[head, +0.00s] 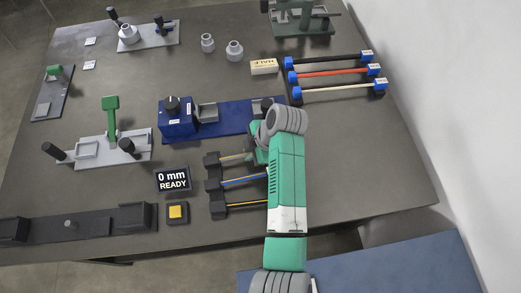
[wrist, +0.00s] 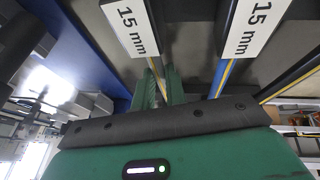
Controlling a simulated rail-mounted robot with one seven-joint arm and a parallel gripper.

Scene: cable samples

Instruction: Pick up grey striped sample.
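The grey striped sample (head: 234,157) is the top one of three in the dark rack at the centre of the head view. It also shows in the wrist view (wrist: 156,68), running between my green fingertips. My gripper (head: 256,153) is at the sample's right end; in the wrist view its fingers (wrist: 158,88) stand close together on both sides of the cable and look shut on it. The far end of the sample is still at the rack's dark end block (head: 211,159). The right end is hidden by my arm in the head view.
A blue striped sample (head: 242,181) and a black striped sample (head: 247,204) lie beside it. A blue fixture (head: 178,118) stands just behind. A display (head: 172,179) and a yellow button (head: 176,211) are at left. Another rack with cables (head: 335,73) is at the back right.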

